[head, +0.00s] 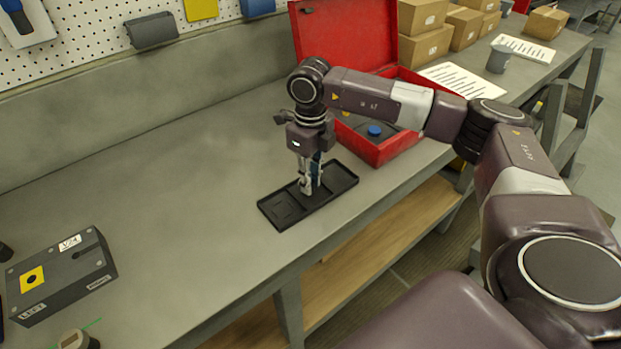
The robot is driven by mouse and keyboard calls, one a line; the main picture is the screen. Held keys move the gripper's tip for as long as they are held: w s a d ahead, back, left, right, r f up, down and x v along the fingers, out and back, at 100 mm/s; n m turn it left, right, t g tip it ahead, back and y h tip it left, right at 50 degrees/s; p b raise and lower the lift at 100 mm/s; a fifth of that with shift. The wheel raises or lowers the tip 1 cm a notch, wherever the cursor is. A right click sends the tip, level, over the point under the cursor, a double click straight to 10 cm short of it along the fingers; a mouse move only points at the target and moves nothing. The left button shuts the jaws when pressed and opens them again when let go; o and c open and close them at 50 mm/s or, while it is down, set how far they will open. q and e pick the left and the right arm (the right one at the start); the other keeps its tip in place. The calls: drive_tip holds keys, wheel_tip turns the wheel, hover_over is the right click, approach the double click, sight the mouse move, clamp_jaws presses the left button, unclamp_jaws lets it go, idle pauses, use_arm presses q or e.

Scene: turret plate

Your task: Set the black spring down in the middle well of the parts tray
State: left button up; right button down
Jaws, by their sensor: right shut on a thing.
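The black parts tray (281,222) lies flat on the grey workbench, near its front edge. My right gripper (309,190) points straight down over the middle of the tray, with its fingertips low at the middle well. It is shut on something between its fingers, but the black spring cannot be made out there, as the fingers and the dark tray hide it. Whether the spring touches the well's floor cannot be told. My left gripper is not in view.
An open red case (376,152) stands just right of the tray, with a blue knob inside. A dark block marked LEFT (62,275) sits at the bench's left. Cardboard boxes (425,45) and a grey cup (498,59) are farther back. The bench left of the tray is clear.

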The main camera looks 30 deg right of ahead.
drive_tip(key=shift+f+b, duration=0.3)
idle(0.5)
drive_tip(key=c, duration=1.7)
unclamp_jaws()
drive_tip(key=shift+c, duration=0.2)
wheel_tip(320, 180, up, 12)
